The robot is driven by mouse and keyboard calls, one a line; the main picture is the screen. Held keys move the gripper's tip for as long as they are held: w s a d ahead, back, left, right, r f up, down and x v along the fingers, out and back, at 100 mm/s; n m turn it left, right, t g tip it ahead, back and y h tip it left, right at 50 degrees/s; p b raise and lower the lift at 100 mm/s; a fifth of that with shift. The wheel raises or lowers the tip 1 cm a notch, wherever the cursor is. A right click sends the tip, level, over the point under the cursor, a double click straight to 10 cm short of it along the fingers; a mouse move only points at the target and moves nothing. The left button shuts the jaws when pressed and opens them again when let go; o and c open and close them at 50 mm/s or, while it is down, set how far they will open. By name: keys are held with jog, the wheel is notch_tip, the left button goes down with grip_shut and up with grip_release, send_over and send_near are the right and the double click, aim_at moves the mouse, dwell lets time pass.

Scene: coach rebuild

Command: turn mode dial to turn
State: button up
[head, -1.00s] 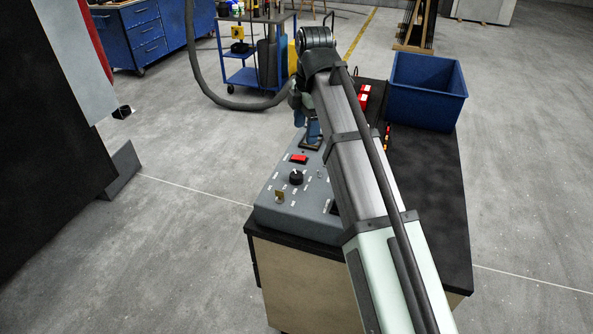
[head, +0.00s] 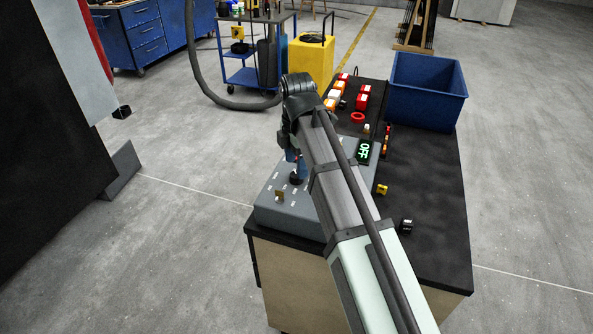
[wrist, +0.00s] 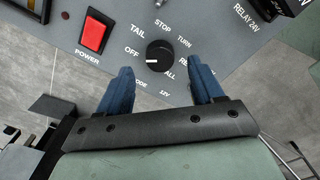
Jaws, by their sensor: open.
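The mode dial (wrist: 160,56) is a round black knob on the grey control panel (head: 276,215). In the wrist view its white mark lies on the left side, towards the OFF label. The TURN label (wrist: 184,40) is up and to the right of the knob, beside STOP. My gripper (wrist: 161,68) is open, with blue fingers either side of the knob's near side and a gap to it. In the head view my gripper (head: 293,162) points down at the dial (head: 296,179) and partly hides it. Touch cannot be told.
A red power switch (wrist: 95,35) is left of the dial. A gold key-like part (head: 279,196) stands on the panel's near side. A green-lit display (head: 364,150), red and orange lamps (head: 362,98) and a blue bin (head: 428,90) are further back on the black bench.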

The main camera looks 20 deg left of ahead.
jog(key=shift+f, duration=1.8)
jog(key=shift+c, duration=0.3)
jog(key=c, duration=1)
